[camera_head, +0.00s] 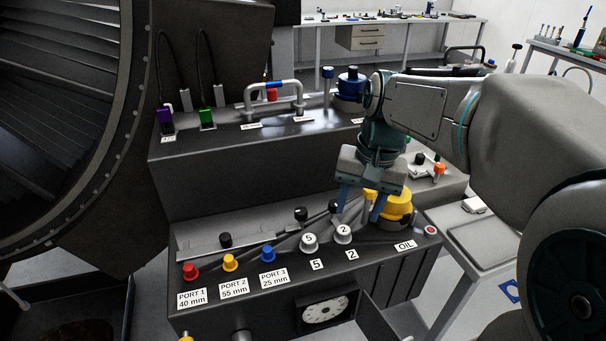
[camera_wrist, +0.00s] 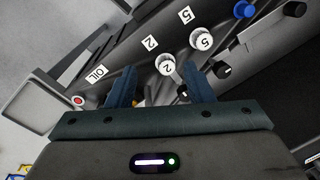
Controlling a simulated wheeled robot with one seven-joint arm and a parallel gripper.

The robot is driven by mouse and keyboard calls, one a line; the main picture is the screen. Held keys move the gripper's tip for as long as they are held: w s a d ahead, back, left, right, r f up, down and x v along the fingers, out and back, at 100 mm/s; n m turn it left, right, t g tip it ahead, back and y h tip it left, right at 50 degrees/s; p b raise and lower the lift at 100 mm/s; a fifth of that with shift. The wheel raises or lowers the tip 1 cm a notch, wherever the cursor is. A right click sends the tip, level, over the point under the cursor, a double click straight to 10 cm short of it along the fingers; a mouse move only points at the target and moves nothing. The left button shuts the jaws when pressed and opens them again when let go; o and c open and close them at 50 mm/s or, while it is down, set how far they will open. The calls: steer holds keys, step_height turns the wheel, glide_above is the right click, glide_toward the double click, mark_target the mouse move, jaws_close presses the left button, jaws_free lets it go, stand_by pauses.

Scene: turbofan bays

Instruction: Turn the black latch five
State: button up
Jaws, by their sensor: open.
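White caps marked 5 (camera_head: 309,243) and 2 (camera_head: 343,233) stand on the sloping front panel, with matching number labels below. A black-knobbed latch (camera_head: 301,214) stands behind cap 5. Another black knob (camera_head: 334,206) is behind cap 2, close to my gripper's left finger. My gripper (camera_head: 360,211) is open, pointing down over the panel near cap 2 and the yellow oil cap. In the wrist view, cap 2 (camera_wrist: 166,65) shows between the fingertips, cap 5 (camera_wrist: 201,38) lies farther off, and a black knob (camera_wrist: 222,70) is just right of the right finger. I see nothing held.
The yellow oil cap (camera_head: 394,205) is right of my gripper. Red (camera_head: 190,271), yellow (camera_head: 229,263) and blue (camera_head: 267,254) port caps line the left, with another black knob (camera_head: 225,240) behind. A raised step with a handle (camera_head: 273,94) stands behind.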

mark_target(301, 210)
steer(key=w+a+r+m+g+p, duration=0.1)
steer(key=w+a+r+g, duration=0.1)
steer(key=w+a, duration=0.35)
steer(key=w+a+r+m+g+p, duration=0.2)
steer(key=w+r, duration=0.1)
steer(key=w, duration=0.5)
steer(key=shift+y, duration=0.4)
steer(key=x, duration=1.4)
steer(key=c, duration=1)
